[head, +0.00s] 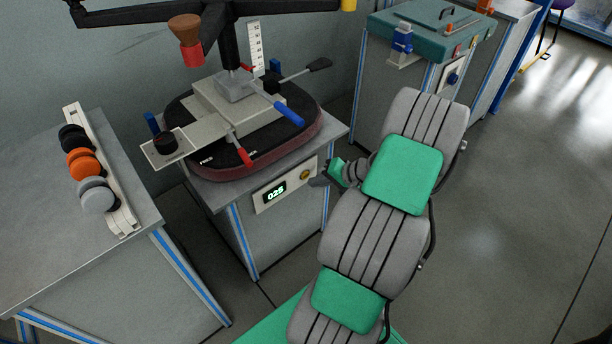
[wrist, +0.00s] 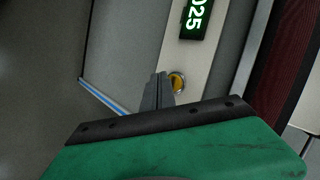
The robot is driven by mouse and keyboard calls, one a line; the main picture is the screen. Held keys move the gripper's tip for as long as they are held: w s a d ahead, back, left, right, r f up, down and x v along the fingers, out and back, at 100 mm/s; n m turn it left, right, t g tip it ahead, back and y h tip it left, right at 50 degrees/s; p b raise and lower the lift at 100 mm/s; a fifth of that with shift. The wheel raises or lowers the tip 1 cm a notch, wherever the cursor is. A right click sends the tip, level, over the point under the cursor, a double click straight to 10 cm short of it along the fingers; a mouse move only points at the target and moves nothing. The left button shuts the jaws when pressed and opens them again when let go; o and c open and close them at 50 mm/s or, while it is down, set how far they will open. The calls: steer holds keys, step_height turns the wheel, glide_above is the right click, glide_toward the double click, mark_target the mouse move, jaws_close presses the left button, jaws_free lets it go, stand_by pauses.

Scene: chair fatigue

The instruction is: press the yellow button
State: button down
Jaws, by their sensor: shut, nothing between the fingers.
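The yellow button (head: 305,175) is a small round button on a pale control panel (head: 262,200), on the front of the grey workbench. It also shows in the wrist view (wrist: 179,83), just right of my fingertips and partly covered by them. My gripper (head: 317,181) is shut and empty, its tips right beside the button. It shows in the wrist view as two grey fingers (wrist: 160,76) held together. I cannot tell whether the tips touch the button or the panel. A display (head: 275,191) reading 025 sits left of the button in the head view.
A test rig with a dark red-edged seat (head: 262,155) stands on the workbench above the panel. A grey table (head: 60,215) with black, orange and grey discs (head: 82,163) is at the left. A teal-topped bench (head: 425,35) stands behind. Open floor (head: 500,220) lies at the right.

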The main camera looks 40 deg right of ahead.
steer(key=shift+w, duration=0.1)
steer(key=shift+w, duration=0.3)
steer(key=shift+w, duration=0.4)
stand_by(0.5)
steer(key=shift+s, duration=0.1)
steer(key=shift+s+p, duration=0.4)
steer(key=shift+s, duration=0.3)
steer(key=s+p, duration=0.1)
steer(key=s, duration=0.4)
stand_by(0.4)
stand_by(0.6)
